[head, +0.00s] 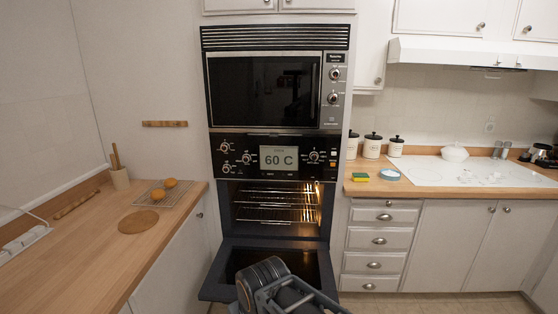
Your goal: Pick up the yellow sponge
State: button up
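The yellow sponge (360,178) lies on the right-hand wooden counter, near its front edge. It shows a green top and a yellow side. A small blue-rimmed round dish (389,173) lies just to its right. Part of my arm shows at the bottom middle, in front of the open lower oven door and well below and left of the sponge. My gripper's fingertips cannot be made out, so I cannot tell whether it is open or shut.
The lower oven door (222,286) hangs open and sticks out. Canisters (372,145) and a white hob (470,172) stand behind and right of the sponge. The left counter (108,245) holds a rack with round orange items (171,183) and a round board (138,221).

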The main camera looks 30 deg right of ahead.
aim_at(357, 177)
jog(key=z, duration=1.65)
